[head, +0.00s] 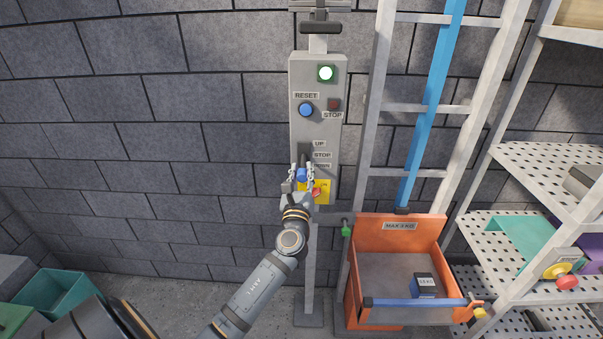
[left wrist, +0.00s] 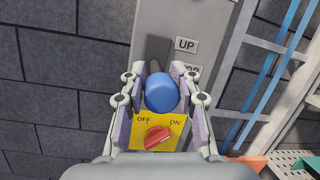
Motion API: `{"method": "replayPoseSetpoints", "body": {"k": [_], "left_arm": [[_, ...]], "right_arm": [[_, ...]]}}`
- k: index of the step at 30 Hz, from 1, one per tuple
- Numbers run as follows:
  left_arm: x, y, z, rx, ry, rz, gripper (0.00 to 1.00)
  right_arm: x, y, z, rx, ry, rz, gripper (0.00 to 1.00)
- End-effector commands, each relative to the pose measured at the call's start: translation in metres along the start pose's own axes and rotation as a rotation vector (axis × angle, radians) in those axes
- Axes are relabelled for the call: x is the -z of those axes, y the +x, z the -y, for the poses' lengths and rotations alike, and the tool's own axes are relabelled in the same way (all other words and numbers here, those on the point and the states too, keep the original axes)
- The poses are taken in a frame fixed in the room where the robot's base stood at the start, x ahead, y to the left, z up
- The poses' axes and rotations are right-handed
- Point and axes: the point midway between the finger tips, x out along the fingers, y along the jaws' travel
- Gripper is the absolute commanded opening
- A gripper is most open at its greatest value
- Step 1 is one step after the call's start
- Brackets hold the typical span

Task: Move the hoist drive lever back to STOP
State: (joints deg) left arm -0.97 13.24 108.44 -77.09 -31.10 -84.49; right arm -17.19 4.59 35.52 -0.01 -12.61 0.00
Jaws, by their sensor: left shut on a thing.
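The hoist drive lever has a dark shaft and a blue knob (head: 302,174) on a grey control box (head: 318,75). The UP (head: 319,143), STOP (head: 322,155) and DOWN labels run down beside its slot. In the head view the knob appears level with or just below DOWN; its exact setting is hard to tell. My left gripper (head: 302,178) is shut on the blue knob, one finger on each side. In the left wrist view the knob (left wrist: 162,92) sits between the fingers, and the UP label (left wrist: 186,45) shows above right. My right gripper is out of view.
A red switch (left wrist: 158,138) on a yellow OFF/ON plate sits just below the knob. Above are a blue RESET button (head: 306,110), a dark red STOP button (head: 334,103) and a lit button (head: 325,73). An orange bin (head: 400,237) and a ladder (head: 375,115) stand right.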

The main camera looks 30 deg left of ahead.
Motion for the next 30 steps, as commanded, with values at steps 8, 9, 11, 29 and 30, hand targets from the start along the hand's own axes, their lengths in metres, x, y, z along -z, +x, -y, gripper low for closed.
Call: {"method": "replayPoseSetpoints", "body": {"k": [8, 9, 11, 29, 30], "left_arm": [[-0.005, 0.001, 0.002, 0.005, 0.0, 0.009, 0.36], [-0.004, 0.001, 0.002, 0.005, 0.0, 0.008, 0.41], [-0.003, 0.001, 0.002, 0.004, 0.0, 0.007, 0.49], [0.001, -0.05, 0.0, 0.0, -0.003, -0.003, 0.54], [0.001, -0.06, 0.0, -0.001, -0.002, -0.003, 0.54]], "right_arm": [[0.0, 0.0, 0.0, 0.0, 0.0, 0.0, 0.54], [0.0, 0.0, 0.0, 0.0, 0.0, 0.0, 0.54], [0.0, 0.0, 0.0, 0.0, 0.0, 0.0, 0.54], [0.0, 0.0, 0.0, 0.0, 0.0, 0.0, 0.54], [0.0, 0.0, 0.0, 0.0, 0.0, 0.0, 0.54]]}}
